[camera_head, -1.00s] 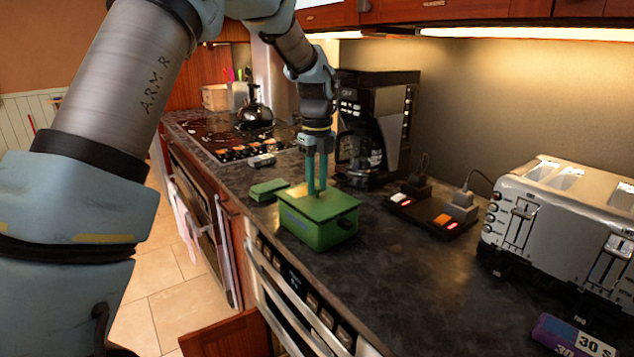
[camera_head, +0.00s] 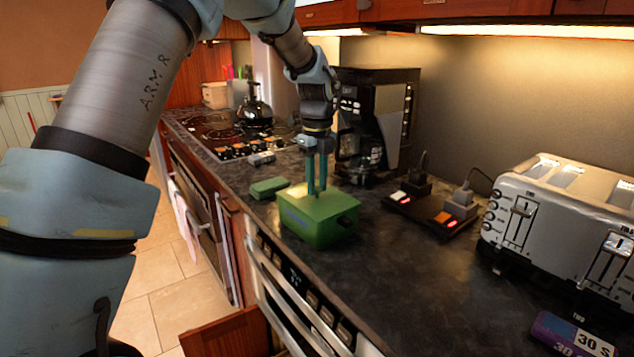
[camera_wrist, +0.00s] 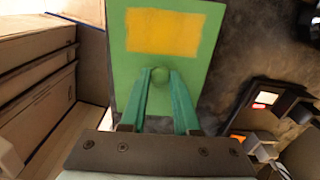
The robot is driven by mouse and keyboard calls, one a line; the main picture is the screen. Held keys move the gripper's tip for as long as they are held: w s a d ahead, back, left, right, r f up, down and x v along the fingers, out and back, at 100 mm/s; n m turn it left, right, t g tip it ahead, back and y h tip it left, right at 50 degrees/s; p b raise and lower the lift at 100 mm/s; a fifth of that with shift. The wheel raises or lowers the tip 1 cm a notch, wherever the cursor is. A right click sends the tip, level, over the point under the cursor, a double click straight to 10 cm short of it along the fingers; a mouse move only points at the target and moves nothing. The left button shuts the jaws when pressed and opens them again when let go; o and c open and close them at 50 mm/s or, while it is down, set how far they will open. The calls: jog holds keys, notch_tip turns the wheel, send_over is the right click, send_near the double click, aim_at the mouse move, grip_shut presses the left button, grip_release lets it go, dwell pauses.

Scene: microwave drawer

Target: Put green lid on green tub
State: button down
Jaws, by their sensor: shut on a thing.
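The green tub (camera_head: 320,232) stands on the dark counter in front of the coffee maker. The flat green lid (camera_head: 335,203) lies over the top of the tub, and I cannot tell whether it is fully seated. My gripper (camera_head: 317,190) points down from above, its two teal fingers at the lid's middle. The lid hides the inside of the tub.
A small green block-like object (camera_head: 269,187) lies just behind and left of the tub. The black coffee maker (camera_head: 385,120) stands behind right. A power strip (camera_head: 432,212) and a silver toaster (camera_head: 560,220) are to the right. The counter's front edge is close on the left.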

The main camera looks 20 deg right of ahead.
dwell(0.4)
jog(key=c, duration=0.6)
grip_release()
jog(key=shift+o, duration=0.4)
jog(key=o, duration=0.4)
jog(key=shift+o, duration=0.2)
jog(key=shift+r, duration=0.1)
jog(key=shift+r+p, duration=3.05)
jog(key=shift+r, duration=0.35)
